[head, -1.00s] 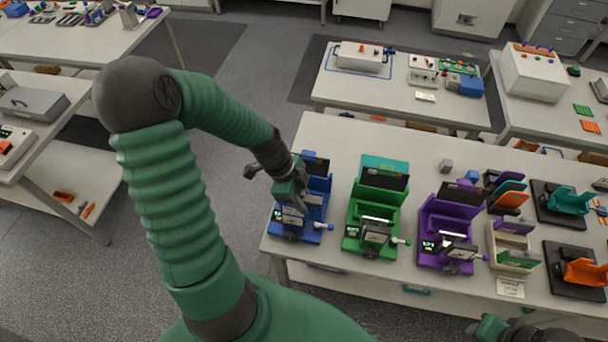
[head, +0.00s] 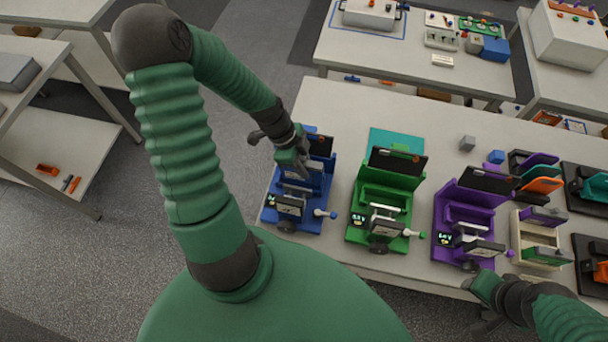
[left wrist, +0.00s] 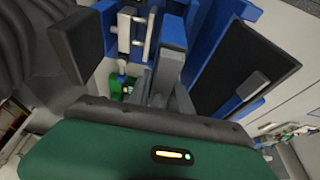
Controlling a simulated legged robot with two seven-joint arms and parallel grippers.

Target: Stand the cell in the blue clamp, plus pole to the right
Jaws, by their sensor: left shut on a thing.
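The blue clamp (head: 316,188) stands at the near left of the bench, with a dark panel at its back and a small tilted display at its front. My left gripper (head: 299,168) is over the clamp's inner part, fingers pointing down.
A green clamp (head: 375,228) and a purple clamp (head: 449,217) stand to the right of the blue one. A cream rack (head: 518,240) follows. Small grey (head: 467,143) and blue (head: 497,156) blocks lie behind.

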